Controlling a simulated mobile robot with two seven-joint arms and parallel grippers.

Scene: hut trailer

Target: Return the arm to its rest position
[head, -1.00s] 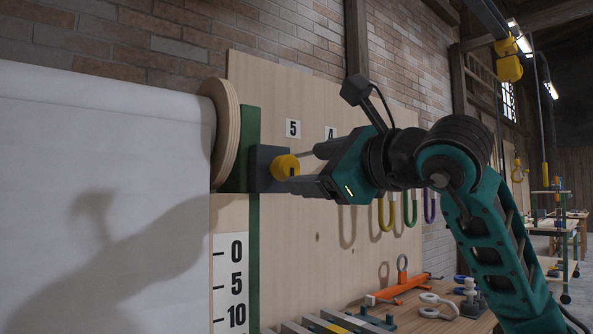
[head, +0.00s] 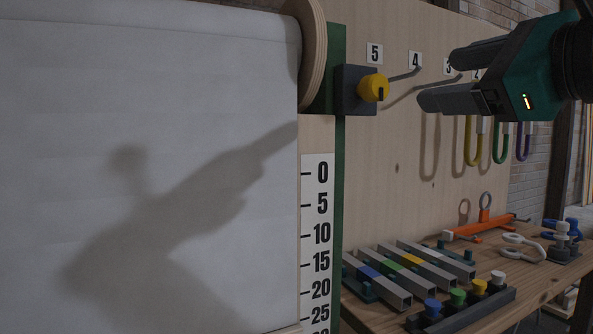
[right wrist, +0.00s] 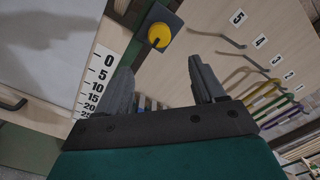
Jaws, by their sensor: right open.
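My right gripper (head: 437,77) is at the upper right of the head view, open, with nothing between its fingers. It is to the right of a yellow knob (head: 373,88) on a dark block, apart from it. In the right wrist view both fingers of the right gripper (right wrist: 165,88) stand wide apart, and the yellow knob (right wrist: 159,35) is beyond them, near the top. My left gripper is not in view.
A large white sheet roll (head: 150,110) fills the left, beside a number scale (head: 318,235). A wooden board (head: 400,165) carries numbered hooks with coloured loops. The bench (head: 535,275) below holds metal bars, coloured plugs and an orange tool (head: 480,228).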

